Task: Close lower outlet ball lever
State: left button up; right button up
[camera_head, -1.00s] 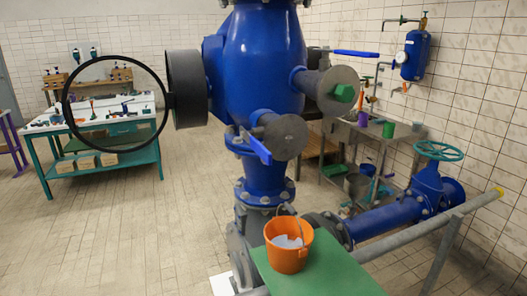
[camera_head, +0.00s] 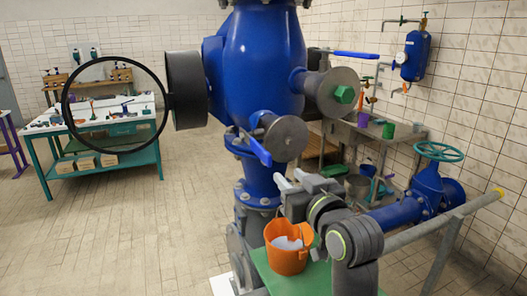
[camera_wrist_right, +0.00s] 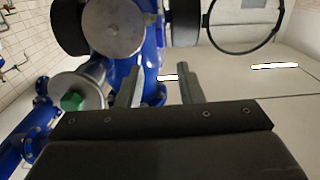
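The lower outlet (camera_head: 290,138) is a short blue pipe with a round grey end disc on the pump body. Its blue ball lever (camera_head: 260,151) slants down and to the right beside the disc in the head view. My right gripper (camera_head: 286,176) is just below the lever and disc, with its two pale fingers apart and nothing visibly held. In the wrist view the open fingers (camera_wrist_right: 160,68) point toward the blue pipework, with a grey disc (camera_wrist_right: 112,28) above them. I cannot tell there which blue part is the lever. My left gripper is not in view.
An orange bucket (camera_head: 287,255) stands on a green bench (camera_head: 262,263) below my right arm. A black handwheel (camera_head: 66,108) is on the left.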

aim_at(263, 149)
jog(key=p+x, duration=0.4)
jog(key=x, duration=1.1)
jog(key=shift+w+a+f, duration=0.1)
jog(key=shift+w, duration=0.1)
grip_shut()
